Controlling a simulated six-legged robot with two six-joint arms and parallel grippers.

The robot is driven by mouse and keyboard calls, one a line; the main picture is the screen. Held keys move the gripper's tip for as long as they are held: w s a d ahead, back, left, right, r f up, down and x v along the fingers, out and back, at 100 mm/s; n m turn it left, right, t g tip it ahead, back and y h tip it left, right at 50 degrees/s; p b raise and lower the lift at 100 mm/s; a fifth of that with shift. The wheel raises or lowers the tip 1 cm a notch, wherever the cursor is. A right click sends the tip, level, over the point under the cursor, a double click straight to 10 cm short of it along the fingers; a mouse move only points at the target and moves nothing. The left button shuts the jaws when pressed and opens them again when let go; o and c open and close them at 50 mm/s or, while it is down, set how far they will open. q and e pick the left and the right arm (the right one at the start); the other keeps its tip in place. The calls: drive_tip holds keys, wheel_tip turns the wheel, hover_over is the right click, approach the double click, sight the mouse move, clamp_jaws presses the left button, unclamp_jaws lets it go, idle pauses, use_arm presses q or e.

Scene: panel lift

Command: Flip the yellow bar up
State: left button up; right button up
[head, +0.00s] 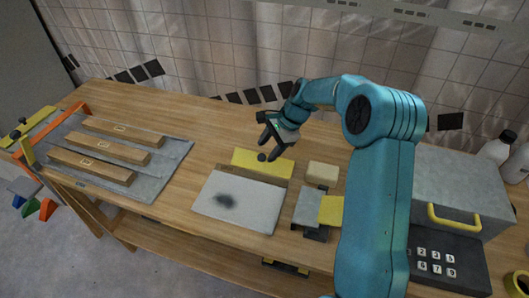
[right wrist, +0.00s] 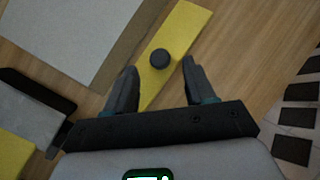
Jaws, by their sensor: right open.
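The yellow bar (head: 275,165) lies flat on the wooden bench along the back edge of a pale panel (head: 235,205). A dark round knob (head: 261,157) stands on the bar. My right gripper (head: 268,149) is just above the bar, pointing down. In the right wrist view my right gripper (right wrist: 160,66) is open, with the knob (right wrist: 160,58) showing between its fingertips and the yellow bar (right wrist: 183,32) running diagonally beyond. I cannot tell whether the fingers touch the knob. My left gripper is not in view.
A grey board with several wooden blocks (head: 110,151) is at the left. A grey and yellow piece (head: 331,211) and a beige block (head: 323,171) lie right of the panel. A grey box with a yellow handle (head: 455,218) and a keypad (head: 437,263) stand at the right.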

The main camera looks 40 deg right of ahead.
sight(260, 160)
drive_tip(key=shift+x, duration=1.15)
drive_tip(key=shift+w+a+f, duration=0.15)
drive_tip(key=shift+f, duration=0.25)
clamp_jaws()
drive_tip(key=shift+s+a+n+t+h+b, duration=0.35)
drive_tip(key=shift+a+t+h+b, duration=0.25)
drive_tip(key=shift+h+b, duration=0.4)
drive_tip(key=a+h+b, duration=0.1)
drive_tip(key=b, duration=0.3)
drive_tip(key=f+t+h+b, duration=0.1)
drive_tip(key=b, duration=0.3)
drive_tip(key=shift+s+a+n+t+h, duration=0.3)
drive_tip(key=shift+s+a+n, duration=0.05)
drive_tip(key=shift+s+a, duration=0.05)
drive_tip(key=h+b, duration=0.1)
drive_tip(key=b, duration=0.6)
drive_tip(key=a+t+h+b, duration=0.1)
drive_tip(key=b, duration=0.6)
drive_tip(key=s+a+n+t+h+b, duration=0.1)
drive_tip(key=b, duration=0.6)
drive_tip(key=shift+s+a+f+h, duration=0.1)
drive_tip(key=shift+a+f+h, duration=0.05)
drive_tip(key=shift+f+h, duration=0.25)
drive_tip(key=shift+s+a+r+t+b, duration=0.1)
drive_tip(key=shift+r+t+b, duration=0.2)
drive_tip(key=shift+b, duration=0.9)
